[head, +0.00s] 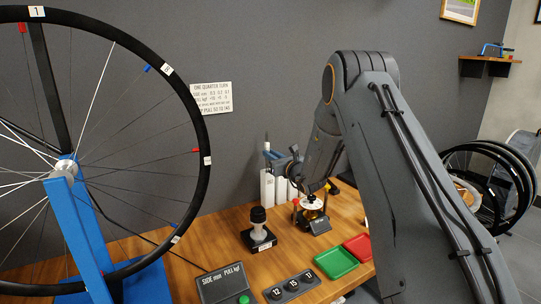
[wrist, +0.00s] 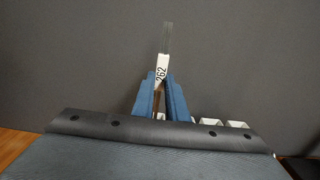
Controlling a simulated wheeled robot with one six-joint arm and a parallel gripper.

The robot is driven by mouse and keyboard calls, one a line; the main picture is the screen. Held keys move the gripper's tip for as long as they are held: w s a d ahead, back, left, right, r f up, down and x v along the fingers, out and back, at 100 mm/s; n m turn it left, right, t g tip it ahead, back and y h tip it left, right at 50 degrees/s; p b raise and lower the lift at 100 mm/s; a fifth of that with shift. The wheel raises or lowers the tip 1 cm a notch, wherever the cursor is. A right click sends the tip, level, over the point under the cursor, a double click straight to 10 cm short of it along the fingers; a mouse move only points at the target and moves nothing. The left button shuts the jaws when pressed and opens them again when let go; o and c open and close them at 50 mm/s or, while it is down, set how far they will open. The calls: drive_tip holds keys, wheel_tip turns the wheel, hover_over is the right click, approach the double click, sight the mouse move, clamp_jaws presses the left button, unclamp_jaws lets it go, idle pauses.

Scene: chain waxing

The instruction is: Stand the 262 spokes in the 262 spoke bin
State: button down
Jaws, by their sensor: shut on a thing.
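The 262 spokes (wrist: 166,38) are a thin upright grey bundle with a white tag reading 262 (wrist: 161,68). My gripper (wrist: 160,78) has blue fingers shut on the bundle just below the tag. In the head view the bundle (head: 266,139) stands up at the left of my gripper (head: 274,155), close above a row of white spoke bins (head: 267,187). The bins' labels are too small to read, so I cannot tell which is the 262 bin. The lower ends of the spokes are hidden, and I cannot tell whether they are inside a bin. Open white bin tops (wrist: 237,124) show behind my gripper in the wrist view.
A wheel (head: 196,150) on a blue stand (head: 78,225) fills the left. On the wooden bench are a black-knobbed tool (head: 258,230), a round gauge device (head: 312,215), a green tray (head: 335,262), a red tray (head: 360,246) and a numbered block (head: 292,286).

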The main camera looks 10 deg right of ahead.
drive_tip(key=c, duration=1.7)
unclamp_jaws()
drive_tip(key=v, duration=0.8)
drive_tip(key=shift+r, duration=0.1)
drive_tip(key=shift+a, duration=0.15)
